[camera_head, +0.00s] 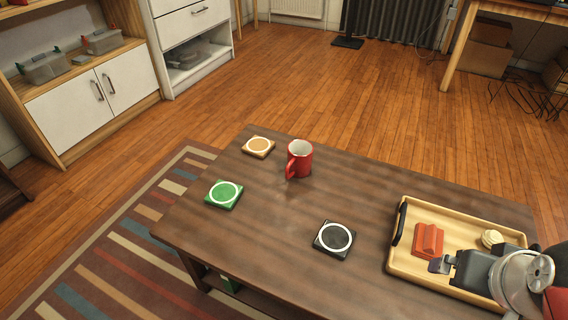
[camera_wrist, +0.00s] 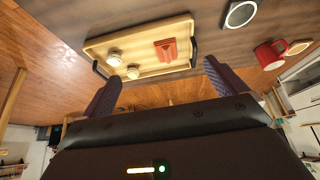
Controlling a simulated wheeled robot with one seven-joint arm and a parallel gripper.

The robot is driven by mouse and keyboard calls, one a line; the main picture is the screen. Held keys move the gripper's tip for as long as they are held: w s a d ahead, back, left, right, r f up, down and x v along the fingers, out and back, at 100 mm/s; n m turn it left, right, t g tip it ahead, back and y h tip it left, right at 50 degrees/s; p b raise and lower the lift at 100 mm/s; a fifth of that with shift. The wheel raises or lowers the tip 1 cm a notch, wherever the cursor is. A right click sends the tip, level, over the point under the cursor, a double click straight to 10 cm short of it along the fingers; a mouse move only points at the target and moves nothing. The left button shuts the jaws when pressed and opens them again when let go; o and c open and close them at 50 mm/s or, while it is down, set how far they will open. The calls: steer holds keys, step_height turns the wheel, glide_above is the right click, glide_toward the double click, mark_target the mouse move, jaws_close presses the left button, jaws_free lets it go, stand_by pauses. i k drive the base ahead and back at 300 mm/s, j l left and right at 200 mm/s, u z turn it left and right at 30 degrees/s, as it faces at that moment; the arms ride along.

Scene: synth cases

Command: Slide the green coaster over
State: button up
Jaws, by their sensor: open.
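The green coaster (camera_head: 224,194), a square with a white ring, lies flat near the left edge of the wooden table (camera_head: 270,230) in the head view. It does not show in the wrist view. My gripper (camera_head: 440,265) is over the tray at the right of the table, well away from the green coaster. In the wrist view my gripper (camera_wrist: 160,73) has its two fingers wide apart with nothing between them.
A red mug (camera_head: 300,158) stands right of a tan coaster (camera_head: 258,147). A black coaster (camera_head: 335,239) lies nearer the tray. The wooden tray (camera_head: 407,262) holds a red block (camera_head: 428,240) and pale round things (camera_head: 491,238). The tabletop between the green and black coasters is clear.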

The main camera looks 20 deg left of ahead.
mark_target(224, 194)
steer(key=u, duration=1.8)
steer(key=i+j+z, duration=0.1)
steer(key=i+j, duration=0.2)
steer(key=i+j+z, duration=0.1)
steer(key=i+j, duration=0.2)
steer(key=j, duration=0.15)
steer(key=i+j+z, duration=0.1)
steer(key=i+j, duration=0.2)
steer(key=j, duration=0.1)
